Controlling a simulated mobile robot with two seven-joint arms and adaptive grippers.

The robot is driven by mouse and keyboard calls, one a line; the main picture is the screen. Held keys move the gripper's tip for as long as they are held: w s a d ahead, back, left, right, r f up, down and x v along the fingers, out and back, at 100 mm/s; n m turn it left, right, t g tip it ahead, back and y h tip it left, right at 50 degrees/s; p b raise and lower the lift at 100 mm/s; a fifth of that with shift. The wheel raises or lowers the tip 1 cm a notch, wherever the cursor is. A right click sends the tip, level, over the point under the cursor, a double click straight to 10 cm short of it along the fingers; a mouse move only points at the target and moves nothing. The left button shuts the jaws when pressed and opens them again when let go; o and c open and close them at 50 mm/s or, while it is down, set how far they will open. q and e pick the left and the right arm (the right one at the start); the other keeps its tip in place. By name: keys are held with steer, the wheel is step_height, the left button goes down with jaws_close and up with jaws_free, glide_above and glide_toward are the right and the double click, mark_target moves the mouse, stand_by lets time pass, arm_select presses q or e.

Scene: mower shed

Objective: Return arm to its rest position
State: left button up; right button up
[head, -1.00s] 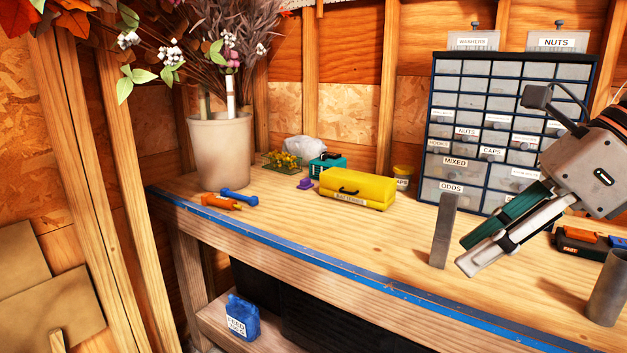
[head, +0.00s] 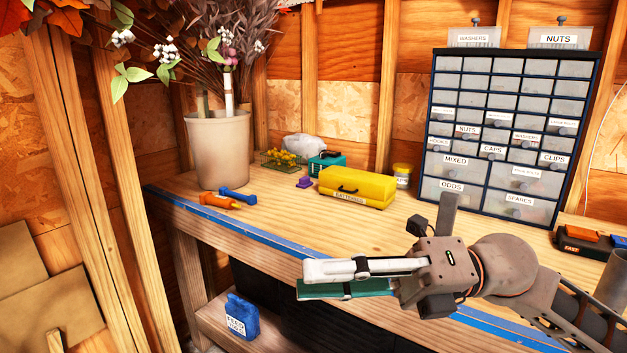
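My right gripper (head: 300,280) is in front of the workbench (head: 420,230), over its blue front edge. Its arm comes in from the lower right, and the fingers point left, nearly level. One long finger is white and a teal-green length lies close along it. From this side I cannot tell whether the fingers are shut or a little apart, or whether the teal part is held. My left arm and gripper are not in view.
A grey upright post (head: 449,205) stands behind my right gripper, and a grey cylinder (head: 611,270) stands beside my arm. A drawer cabinet (head: 508,135), yellow case (head: 357,187) and plant pot (head: 218,150) stand farther back. A blue container (head: 242,317) sits on the lower shelf.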

steer(key=w+d+f+m+t+h, duration=0.25)
steer(key=w+f+m+t, duration=0.35)
steer(key=f+m+t, duration=0.55)
steer(key=w+d+f+m+t+h, duration=0.1)
steer(key=w+d+f+m+t, duration=0.45)
steer(key=m, duration=0.85)
steer(key=s+d+f+m+t+h, duration=0.15)
steer(key=f+m+h, duration=0.25)
steer(key=f, duration=0.5)
steer(key=s+d+f+m+t+h, duration=0.1)
steer(key=d+f+m+h, duration=0.3)
steer(key=f, duration=0.5)
steer(key=s+d+f+m+g+h, duration=0.2)
steer(key=s+f+m+g, duration=0.1)
steer(key=s+f, duration=0.5)
steer(key=s+d+f+m+g+h, duration=0.2)
steer(key=s+f, duration=0.6)
steer(key=f, duration=0.4)
steer(key=shift+s+d+f+m+g+h, duration=0.2)
steer(key=shift+d+m+g+h, duration=0.15)
steer(key=shift+d+m+g, duration=0.3)
